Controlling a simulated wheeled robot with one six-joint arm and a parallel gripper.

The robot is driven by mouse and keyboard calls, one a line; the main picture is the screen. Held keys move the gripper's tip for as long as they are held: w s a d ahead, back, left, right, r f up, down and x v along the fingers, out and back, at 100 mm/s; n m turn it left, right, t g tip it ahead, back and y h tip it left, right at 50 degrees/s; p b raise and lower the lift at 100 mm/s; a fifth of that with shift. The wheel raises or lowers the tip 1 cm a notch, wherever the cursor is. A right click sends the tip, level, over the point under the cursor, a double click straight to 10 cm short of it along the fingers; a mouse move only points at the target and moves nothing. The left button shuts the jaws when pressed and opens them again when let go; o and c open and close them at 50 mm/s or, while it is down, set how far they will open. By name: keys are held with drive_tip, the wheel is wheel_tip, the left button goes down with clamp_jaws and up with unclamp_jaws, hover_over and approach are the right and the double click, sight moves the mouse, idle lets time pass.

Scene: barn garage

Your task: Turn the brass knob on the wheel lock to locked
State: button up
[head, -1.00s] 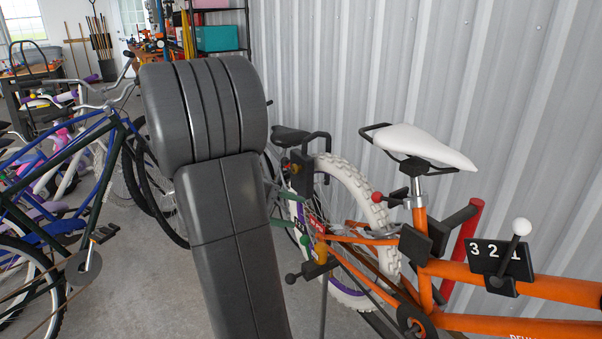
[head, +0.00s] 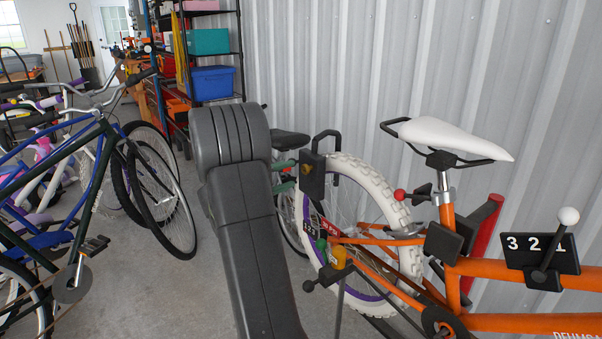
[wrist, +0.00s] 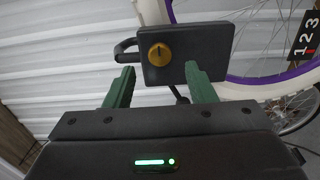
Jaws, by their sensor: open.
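The wheel lock (head: 312,180) is a dark box with a black shackle at the white-tyred rear wheel of the orange bicycle. Its round brass knob (wrist: 160,54) faces the camera in the wrist view, with a dark mark running roughly upright on it. The knob also shows small in the head view (head: 306,168). My gripper (wrist: 158,78) has green fingers, open and empty. In the wrist view the fingertips sit either side of the knob and below it, apart from it. In the head view the green fingers (head: 284,174) are just left of the lock.
Several bicycles stand at left. A corrugated wall (head: 340,70) is close behind. The concrete floor (head: 195,290) at left centre is clear.

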sight(303, 170)
drive_tip(key=x, duration=0.5)
drive_tip(key=shift+w+d, duration=0.15)
drive_tip(key=c, duration=1)
